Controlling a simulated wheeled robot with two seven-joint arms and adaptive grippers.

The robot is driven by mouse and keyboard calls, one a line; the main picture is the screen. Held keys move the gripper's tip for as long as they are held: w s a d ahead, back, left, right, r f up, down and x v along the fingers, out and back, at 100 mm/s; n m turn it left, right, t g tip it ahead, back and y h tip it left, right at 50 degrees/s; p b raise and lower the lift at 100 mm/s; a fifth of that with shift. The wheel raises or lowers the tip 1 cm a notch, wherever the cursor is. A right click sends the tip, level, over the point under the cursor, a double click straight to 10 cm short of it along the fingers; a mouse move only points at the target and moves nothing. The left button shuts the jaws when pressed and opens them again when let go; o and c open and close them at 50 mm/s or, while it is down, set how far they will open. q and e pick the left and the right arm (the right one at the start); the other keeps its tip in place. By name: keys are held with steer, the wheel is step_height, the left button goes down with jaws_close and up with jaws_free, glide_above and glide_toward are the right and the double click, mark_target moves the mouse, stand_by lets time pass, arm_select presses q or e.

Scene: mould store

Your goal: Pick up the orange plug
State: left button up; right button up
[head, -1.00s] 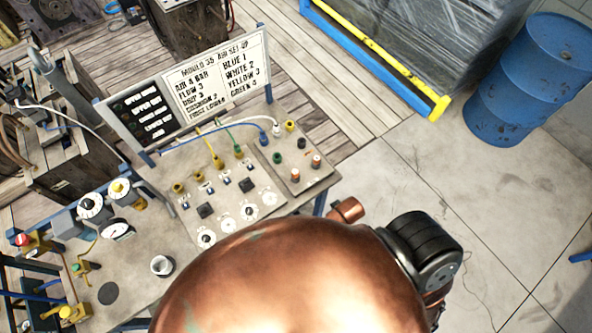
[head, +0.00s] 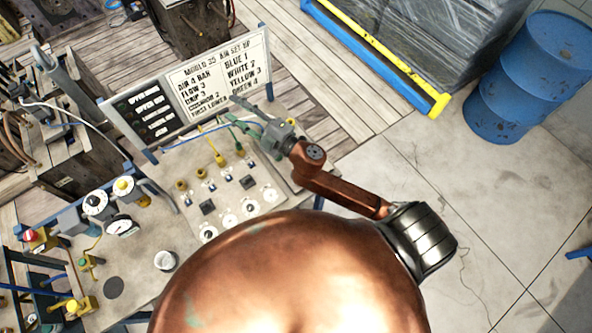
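No orange plug shows now. The right part of the panel, where small orange-topped fittings stood a second ago, is covered by my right arm. My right gripper (head: 232,108) reaches over the bench panel (head: 225,190) from the right. Its two grey fingers stand apart and point left toward the sign board, with nothing visible between them. I cannot tell its height above the panel. My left gripper is not in view.
The sign board (head: 215,80) stands behind the panel, close to my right fingers. Yellow fittings (head: 219,160) with hoses stand in the panel's middle. A blue drum (head: 525,80) stands at far right.

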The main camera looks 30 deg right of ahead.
steer(key=s+a+n+g+y, duration=0.6)
steer(key=a+n+g+y, duration=0.2)
steer(key=a+n, duration=0.45)
steer(key=s+a+f+n+g+h, duration=0.2)
steer(key=s+f+n+g+h, duration=0.1)
steer(key=s+f+n+g, duration=0.5)
steer(key=w+d+f+n+g+h, duration=0.1)
steer(key=d+f+n+g+h, duration=0.15)
steer(key=d+f+h, duration=0.95)
steer(key=shift+n+t+h, duration=0.3)
steer(key=shift+t+h, duration=0.05)
steer(key=shift+h, duration=0.15)
steer(key=d, duration=0.5)
steer(key=w+d+f, duration=0.1)
steer(key=d, duration=0.4)
steer(key=d+f, duration=0.1)
steer(key=d, duration=0.3)
steer(key=shift+w+d+f+p, duration=0.25)
steer(key=shift+w+d+p, duration=0.1)
steer(key=shift+d+p, duration=0.05)
steer(key=shift+d+f+p, duration=0.2)
steer(key=shift+f, duration=0.4)
steer(key=shift+d+f+p, duration=0.15)
steer(key=shift+f, duration=0.4)
steer(key=shift+a+f+p, duration=0.2)
steer(key=shift+f+p, duration=0.9)
steer(key=shift+f, duration=1.6)
steer(key=shift+c, duration=0.5)
